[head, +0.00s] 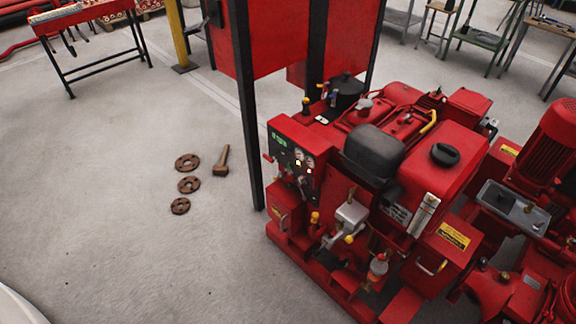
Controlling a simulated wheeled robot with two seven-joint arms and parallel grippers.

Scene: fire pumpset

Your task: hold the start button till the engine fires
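The red engine pumpset (420,170) stands at the right of the head view. Its control panel (287,152) faces left, with a dark face, a lit green display at the upper left and small pale gauges. A small yellow spot shows near the gauges. The start button is too small to pick out for certain. Neither of my grippers is in view, and nothing of mine touches the panel.
A dark post (246,110) of a red-panelled stand rises just left of and behind the pumpset. Several rusty flanges (188,184) and a hammer-like tool (222,161) lie on the floor. A red-topped table (85,14) stands far left. The floor at left is largely clear.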

